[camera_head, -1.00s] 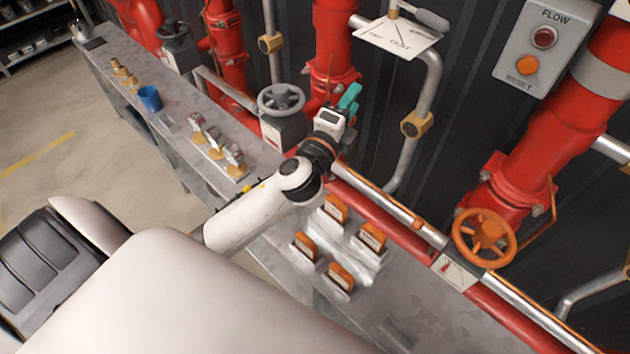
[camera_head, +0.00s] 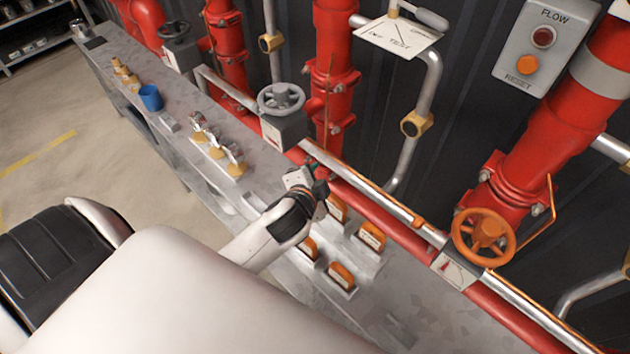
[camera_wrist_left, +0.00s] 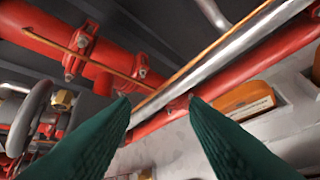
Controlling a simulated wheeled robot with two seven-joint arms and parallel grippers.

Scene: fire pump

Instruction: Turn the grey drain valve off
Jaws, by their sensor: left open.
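A grey handwheel (camera_head: 281,99), which fits the grey drain valve, sits on a grey box with a label in front of a red vertical pipe. Part of a grey wheel (camera_wrist_left: 30,118) shows at the left edge of the left wrist view. My left gripper (camera_head: 314,166) is below and to the right of the handwheel, close to the long horizontal pipes and apart from the wheel. In the left wrist view its two green fingers (camera_wrist_left: 160,101) are spread with nothing between them. My right gripper is not in view.
Red pipes and a silver pipe (camera_head: 385,199) run along the bench. Orange-topped blocks (camera_head: 341,276) stand below my left arm. An orange handwheel (camera_head: 484,237) is at right, a dark handwheel (camera_head: 174,32) at upper left. A blue cup (camera_head: 150,98) and brass pieces stand on the bench.

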